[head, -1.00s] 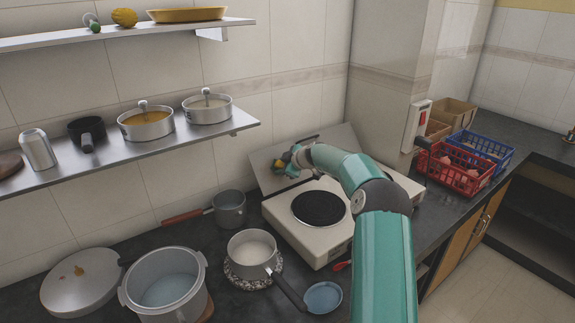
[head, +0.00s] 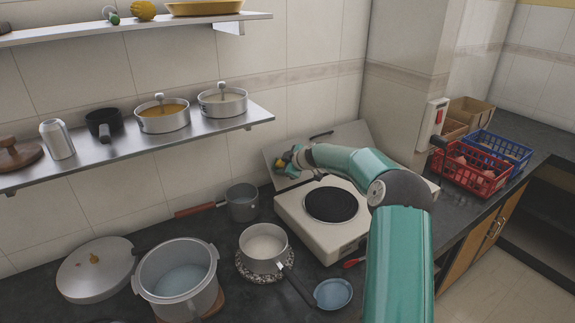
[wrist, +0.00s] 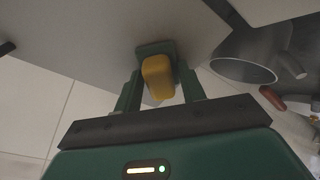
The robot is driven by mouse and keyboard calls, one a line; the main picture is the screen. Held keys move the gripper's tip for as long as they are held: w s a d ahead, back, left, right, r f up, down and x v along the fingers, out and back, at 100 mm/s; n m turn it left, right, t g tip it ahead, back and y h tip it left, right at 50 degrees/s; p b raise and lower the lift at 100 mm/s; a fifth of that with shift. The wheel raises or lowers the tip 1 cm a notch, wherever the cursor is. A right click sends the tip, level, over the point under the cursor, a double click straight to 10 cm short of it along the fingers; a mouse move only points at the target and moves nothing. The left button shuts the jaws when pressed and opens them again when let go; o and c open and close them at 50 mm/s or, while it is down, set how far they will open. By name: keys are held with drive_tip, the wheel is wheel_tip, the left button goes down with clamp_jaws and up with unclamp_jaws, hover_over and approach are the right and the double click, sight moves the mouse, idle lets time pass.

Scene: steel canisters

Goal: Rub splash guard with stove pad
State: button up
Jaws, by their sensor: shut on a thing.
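The splash guard (head: 345,140) is a grey metal panel standing tilted behind the stove (head: 290,212). It fills the upper part of the wrist view (wrist: 90,45). My gripper (head: 289,161) is at the left part of the panel. It is shut on the stove pad (wrist: 158,77), a yellow block with a dark green part. In the wrist view the green part faces the panel and looks to be against it. Whether it truly touches, I cannot tell. In the head view my wrist partly hides the pad (head: 281,162).
A grey pot (head: 242,203) with a red-brown handle stands left of the stove. A saucepan (head: 264,248), a large pot (head: 176,279) and a blue dish (head: 333,294) are in front. The shelf (head: 215,133) with pots hangs at upper left.

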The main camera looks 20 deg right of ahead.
drive_tip(key=shift+s+a, duration=0.15)
drive_tip(key=shift+a, duration=1.05)
drive_tip(key=shift+w+a+r, duration=0.15)
drive_tip(key=shift+w+r, duration=0.35)
drive_tip(key=shift+r, duration=0.05)
drive_tip(key=shift+w+d+r, duration=0.1)
drive_tip(key=shift+w+d, duration=0.05)
drive_tip(key=shift+d, duration=0.8)
drive_tip(key=shift+w+d, duration=0.1)
drive_tip(key=shift+d, duration=0.85)
drive_tip(key=shift+w+d, duration=0.25)
drive_tip(key=shift+d, duration=0.65)
drive_tip(key=shift+w+d, duration=0.2)
drive_tip(key=shift+d, duration=0.65)
drive_tip(key=shift+w+d, duration=0.15)
drive_tip(key=shift+d, duration=0.8)
drive_tip(key=shift+w+d, duration=0.15)
drive_tip(key=shift+d, duration=0.75)
drive_tip(key=shift+a+r+v, duration=0.1)
drive_tip(key=shift+a+v, duration=0.05)
drive_tip(key=shift+v, duration=1.3)
drive_tip(key=shift+a+r+v, duration=0.1)
drive_tip(key=shift+a+v, duration=0.05)
drive_tip(key=shift+v, duration=1.35)
drive_tip(key=shift+r, duration=0.1)
